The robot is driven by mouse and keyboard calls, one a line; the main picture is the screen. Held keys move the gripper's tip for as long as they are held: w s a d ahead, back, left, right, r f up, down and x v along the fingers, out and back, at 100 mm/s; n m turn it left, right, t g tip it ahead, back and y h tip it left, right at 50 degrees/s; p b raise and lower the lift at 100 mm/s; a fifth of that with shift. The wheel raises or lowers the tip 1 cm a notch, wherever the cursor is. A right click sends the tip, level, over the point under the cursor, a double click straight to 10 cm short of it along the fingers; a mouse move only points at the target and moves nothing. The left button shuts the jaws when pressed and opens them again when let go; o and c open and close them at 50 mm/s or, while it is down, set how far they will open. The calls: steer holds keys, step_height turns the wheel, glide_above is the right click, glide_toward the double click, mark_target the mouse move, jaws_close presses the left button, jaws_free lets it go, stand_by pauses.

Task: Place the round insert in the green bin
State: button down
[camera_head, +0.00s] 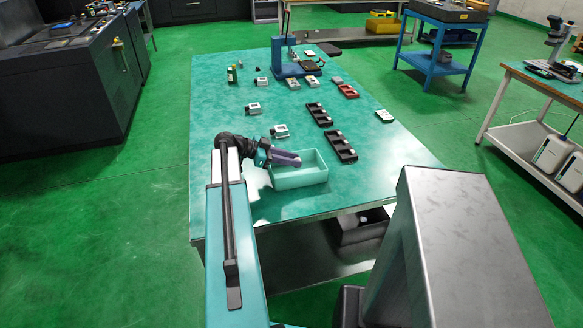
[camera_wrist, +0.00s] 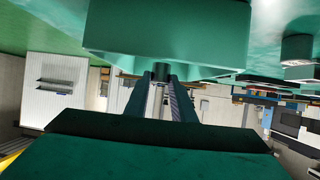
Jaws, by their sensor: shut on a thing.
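The green bin (camera_head: 300,180) is an open, pale green box near the front edge of the table. My gripper (camera_head: 297,160) reaches over the bin's left side, with its fingertips above the bin opening. In the wrist view my gripper (camera_wrist: 161,78) is shut on a small dark round piece, the round insert (camera_wrist: 161,70), held between the fingertips. The bin's outer wall (camera_wrist: 165,35) fills the top of the wrist view, right by the fingertips. The insert is hidden in the head view, and its exact height against the rim cannot be told.
Two black trays (camera_head: 341,147) (camera_head: 319,114) with compartments lie right of and behind the bin. A blue stand (camera_head: 285,62) is at the far end. The table's front right is clear.

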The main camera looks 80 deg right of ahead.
mark_target(292, 174)
steer(key=shift+f+p, duration=0.45)
steer(key=shift+f, duration=1.4)
steer(key=c, duration=1.5)
jaws_free()
steer(key=b+v, duration=0.3)
steer(key=v, duration=0.9)
steer(key=shift+w, duration=0.1)
